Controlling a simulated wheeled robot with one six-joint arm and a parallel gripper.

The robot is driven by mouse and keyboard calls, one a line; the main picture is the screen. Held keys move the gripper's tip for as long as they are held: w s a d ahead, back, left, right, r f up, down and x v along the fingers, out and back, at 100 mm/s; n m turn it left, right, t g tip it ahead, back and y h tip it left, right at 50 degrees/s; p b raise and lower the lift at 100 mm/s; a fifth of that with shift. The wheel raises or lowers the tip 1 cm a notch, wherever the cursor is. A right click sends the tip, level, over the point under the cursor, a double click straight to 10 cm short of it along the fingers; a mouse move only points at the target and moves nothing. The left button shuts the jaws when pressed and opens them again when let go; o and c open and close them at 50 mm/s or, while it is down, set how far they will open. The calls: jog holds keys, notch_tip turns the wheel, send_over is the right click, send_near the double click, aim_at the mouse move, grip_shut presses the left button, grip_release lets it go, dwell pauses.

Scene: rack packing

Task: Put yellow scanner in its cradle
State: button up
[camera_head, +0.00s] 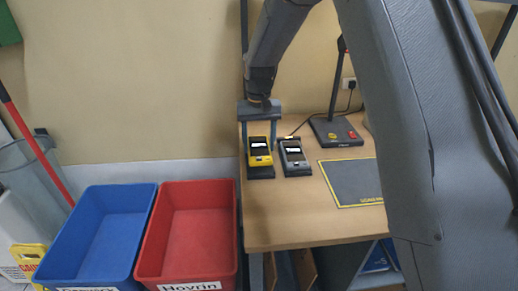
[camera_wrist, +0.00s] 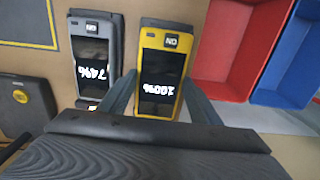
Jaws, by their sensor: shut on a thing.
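The yellow scanner (camera_head: 259,158) stands at the table's left end, with its lit screen facing out. In the wrist view the yellow scanner (camera_wrist: 178,42) reads 100% and lies between my two fingers. My gripper (camera_head: 260,139) is shut on its sides. A black cradle (camera_head: 261,173) shows under its lower end in the head view. I cannot tell whether the scanner is fully seated in it or just above it.
A grey scanner (camera_head: 294,157) sits close on the right in a similar dark cradle. A dark mat (camera_head: 354,182) with yellow edging and a lamp base (camera_head: 336,131) are further right. A red bin (camera_head: 188,230) and a blue bin (camera_head: 98,230) stand left of the table.

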aim_at(259, 147)
jog(key=shift+f+p, duration=0.3)
jog(key=shift+f, duration=1.05)
jog(key=shift+f, duration=0.1)
jog(key=o, duration=1.2)
notch_tip(259, 147, up, 12)
jog(key=b, duration=0.4)
jog(key=shift+t, duration=0.5)
jog(key=s+d+f, duration=0.3)
jog(key=s+d, duration=0.1)
jog(key=s, duration=0.5)
jog(key=s+d+f, duration=0.3)
jog(key=s+d, duration=0.1)
jog(key=s, duration=0.5)
jog(key=s+d+f, duration=0.3)
jog(key=s+d, duration=0.2)
jog(key=s, duration=0.3)
jog(key=shift+s+f, duration=0.2)
jog(key=shift+s, duration=0.2)
